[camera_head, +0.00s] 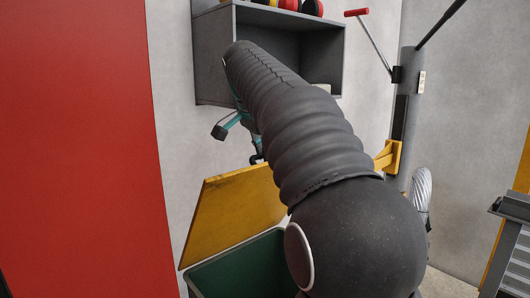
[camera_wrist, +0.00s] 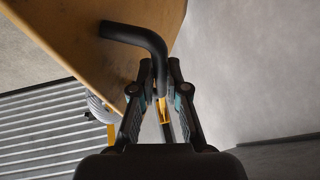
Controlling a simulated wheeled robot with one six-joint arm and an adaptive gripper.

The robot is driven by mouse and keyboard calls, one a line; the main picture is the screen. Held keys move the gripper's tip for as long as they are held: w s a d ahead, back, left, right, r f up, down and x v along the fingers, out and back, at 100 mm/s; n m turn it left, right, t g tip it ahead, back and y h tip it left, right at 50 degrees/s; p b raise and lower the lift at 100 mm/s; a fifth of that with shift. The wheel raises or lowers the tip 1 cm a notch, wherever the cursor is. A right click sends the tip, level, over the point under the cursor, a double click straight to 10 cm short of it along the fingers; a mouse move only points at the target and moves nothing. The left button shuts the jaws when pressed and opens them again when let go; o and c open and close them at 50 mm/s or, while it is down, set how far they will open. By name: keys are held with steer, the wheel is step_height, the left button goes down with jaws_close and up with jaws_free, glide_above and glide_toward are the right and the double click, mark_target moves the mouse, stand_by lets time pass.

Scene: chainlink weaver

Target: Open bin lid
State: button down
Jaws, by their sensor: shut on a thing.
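The bin (camera_head: 245,272) has a dark green interior and stands low in the head view, partly hidden by my arm. Its yellow lid (camera_head: 232,208) is raised and tilted steeply, so the inside of the bin shows. In the wrist view the lid (camera_wrist: 125,12) fills the upper left, with a bent black handle (camera_wrist: 128,34) on it. My gripper (camera_wrist: 161,75) is shut on the handle's end, which lies between its two fingers. In the head view my arm hides much of the gripper.
A grey wall shelf (camera_head: 213,60) hangs above the bin with several coloured items on top. A grey post (camera_head: 408,125) with a yellow bracket (camera_head: 388,157) stands to the right. A red panel (camera_head: 75,150) fills the left. A drawer cabinet (camera_head: 515,255) is at far right.

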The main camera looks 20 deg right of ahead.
steer(key=shift+w+a+f, duration=0.1)
steer(key=shift+w+f, duration=0.05)
steer(key=shift+f, duration=0.3)
steer(key=c, duration=1.2)
jaws_free()
steer(key=shift+w, duration=0.15)
steer(key=shift+r, duration=0.35)
steer(key=v, duration=1.1)
steer(key=shift+s+a+r, duration=0.15)
steer(key=shift+s+r, duration=0.05)
